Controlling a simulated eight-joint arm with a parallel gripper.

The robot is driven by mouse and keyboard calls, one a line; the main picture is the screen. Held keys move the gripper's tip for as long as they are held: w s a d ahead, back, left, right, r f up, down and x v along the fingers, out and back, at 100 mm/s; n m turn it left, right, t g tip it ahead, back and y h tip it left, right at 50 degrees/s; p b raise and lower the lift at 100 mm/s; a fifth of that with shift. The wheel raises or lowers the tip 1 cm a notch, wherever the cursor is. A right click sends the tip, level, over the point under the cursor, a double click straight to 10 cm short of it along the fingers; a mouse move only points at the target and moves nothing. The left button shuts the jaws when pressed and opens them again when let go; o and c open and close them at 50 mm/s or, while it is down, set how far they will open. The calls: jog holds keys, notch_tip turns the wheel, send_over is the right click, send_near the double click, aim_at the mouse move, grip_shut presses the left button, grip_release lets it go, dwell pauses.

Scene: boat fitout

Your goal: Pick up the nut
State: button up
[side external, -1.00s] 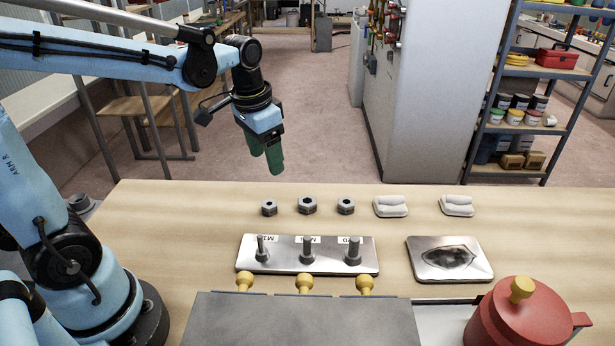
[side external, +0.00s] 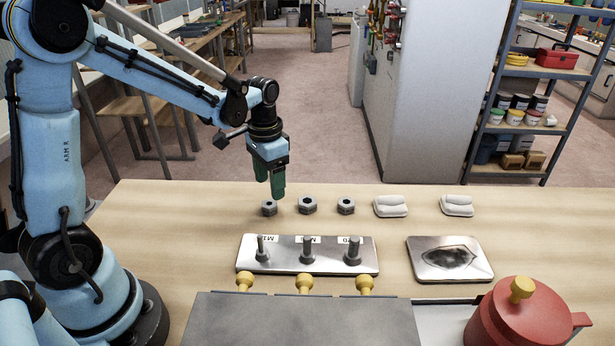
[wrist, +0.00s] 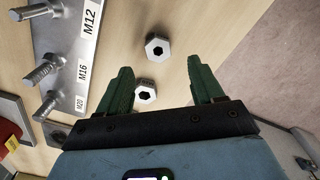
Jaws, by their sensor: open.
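Three dark grey hex nuts stand in a row on the bench: a left nut (side external: 269,208), a middle nut (side external: 307,205) and a right nut (side external: 346,206). My gripper (side external: 270,189) has green fingers pointing down, open and empty, above and just behind the left nut. In the wrist view, my gripper (wrist: 166,72) has its fingers spread apart. One nut (wrist: 157,47) shows past the fingertips, between their lines. A second nut (wrist: 145,92) shows beside the left finger, partly covered. I cannot tell the exact height of the fingers above the bench.
A metal plate (side external: 285,265) with three upright bolts, labelled M12, M16 and M20 in the wrist view, lies in front of the nuts. Two pale packets (side external: 390,207) (side external: 457,206) lie to the right.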

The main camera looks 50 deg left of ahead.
aim_at(269, 199)
jog(key=shift+s+f, duration=0.15)
jog(key=shift+f, duration=1.2)
jog(key=shift+s+f, duration=0.15)
jog(key=shift+f, duration=1.15)
jog(key=shift+c, duration=0.5)
jog(key=c, duration=1)
jog(key=shift+r, duration=0.1)
